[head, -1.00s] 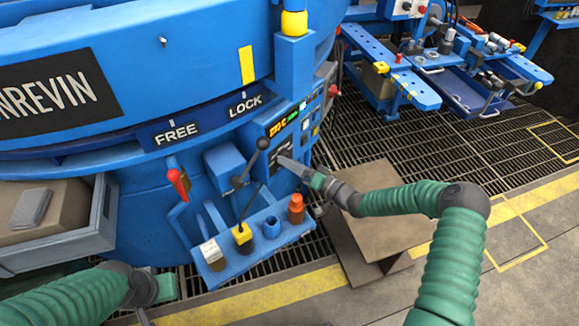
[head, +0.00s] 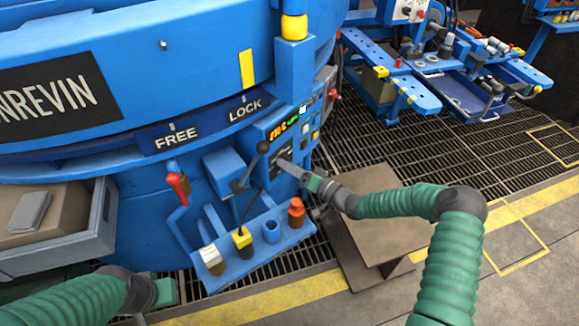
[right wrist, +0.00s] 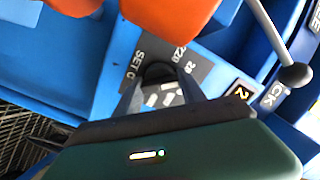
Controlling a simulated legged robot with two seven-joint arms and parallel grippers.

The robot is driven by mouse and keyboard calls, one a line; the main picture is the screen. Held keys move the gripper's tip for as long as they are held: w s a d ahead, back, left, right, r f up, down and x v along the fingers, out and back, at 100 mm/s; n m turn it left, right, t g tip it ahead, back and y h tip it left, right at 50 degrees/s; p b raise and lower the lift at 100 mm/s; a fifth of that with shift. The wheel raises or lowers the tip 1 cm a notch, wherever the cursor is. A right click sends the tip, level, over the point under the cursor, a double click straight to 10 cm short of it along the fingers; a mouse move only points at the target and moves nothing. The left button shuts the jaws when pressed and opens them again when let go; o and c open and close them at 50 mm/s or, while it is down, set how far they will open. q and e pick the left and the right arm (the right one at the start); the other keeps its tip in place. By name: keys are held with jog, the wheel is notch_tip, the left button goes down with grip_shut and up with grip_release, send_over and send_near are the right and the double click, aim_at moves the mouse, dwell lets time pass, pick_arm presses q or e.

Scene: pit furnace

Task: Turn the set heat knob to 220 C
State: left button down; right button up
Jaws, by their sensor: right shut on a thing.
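The set heat knob (right wrist: 158,72) is dark and sits on a dark panel with the label SET C (right wrist: 138,63) and printed numbers, one reading 220 (right wrist: 181,47). My right gripper (right wrist: 160,88) is shut on the knob, its two fingers on either side. I cannot read the knob's pointer. In the head view, my right gripper (head: 283,163) reaches the control panel (head: 266,132) below a lit display (head: 278,130), and covers the knob. My left gripper (head: 160,293) is at the lower left, away from the panel, its fingers mostly hidden.
A blue shelf (head: 240,268) with an orange piece (head: 296,212), a yellow piece and a white one juts out below the panel. A black-knobbed lever (head: 263,147) stands left of my right gripper. A brown stand (head: 385,225) is under my right arm.

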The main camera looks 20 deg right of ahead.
jog(key=shift+d+f, duration=0.1)
jog(key=shift+d, duration=0.05)
jog(key=n, duration=0.3)
jog(key=shift+n+p, duration=0.3)
jog(key=shift+n, duration=2)
jog(key=o, duration=1.4)
jog(key=shift+c, duration=0.2)
jog(key=p+v, duration=0.5)
jog(key=v, duration=1.2)
